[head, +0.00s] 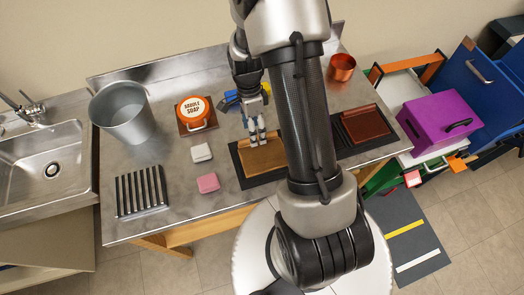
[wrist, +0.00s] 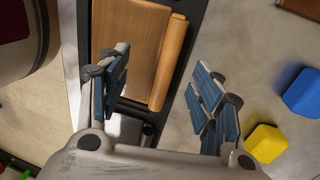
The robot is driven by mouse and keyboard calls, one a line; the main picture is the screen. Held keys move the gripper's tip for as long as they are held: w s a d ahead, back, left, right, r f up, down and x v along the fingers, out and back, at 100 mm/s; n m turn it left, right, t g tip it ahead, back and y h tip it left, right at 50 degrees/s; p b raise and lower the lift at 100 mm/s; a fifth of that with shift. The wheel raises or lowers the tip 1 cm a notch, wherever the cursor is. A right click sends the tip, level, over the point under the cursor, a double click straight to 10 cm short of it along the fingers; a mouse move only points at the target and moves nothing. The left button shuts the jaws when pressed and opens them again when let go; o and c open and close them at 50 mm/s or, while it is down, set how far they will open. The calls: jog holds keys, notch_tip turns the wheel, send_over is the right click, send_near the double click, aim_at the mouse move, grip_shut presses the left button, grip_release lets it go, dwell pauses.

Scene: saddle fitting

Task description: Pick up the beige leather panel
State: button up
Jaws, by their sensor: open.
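The beige leather panel (head: 266,160) lies on a dark tray (head: 240,170) in the middle of the metal counter. In the wrist view the panel (wrist: 128,42) is tan, with a raised, rolled-looking strip (wrist: 168,62) along its right edge. My gripper (head: 257,136) is over the panel's far edge in the head view. In the wrist view my gripper (wrist: 163,90) is open and empty. Its left finger overlaps the panel and its right finger lies past the tray's edge, with the strip between them in the picture. I cannot tell the height of the fingertips above the panel.
Blue (wrist: 303,92) and yellow (wrist: 266,142) blocks lie near the right finger. A reddish-brown panel (head: 365,123) lies right of my arm. A saddle soap tin (head: 194,110), white block (head: 201,152), pink block (head: 208,183), rack (head: 141,191) and metal bucket (head: 123,112) stand left.

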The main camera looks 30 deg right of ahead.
aim_at(263, 152)
jog(key=f, duration=0.2)
jog(key=s+f+b, duration=0.1)
jog(key=f, duration=0.1)
jog(key=shift+f, duration=0.25)
jog(key=shift+c, duration=0.6)
jog(key=c, duration=1.2)
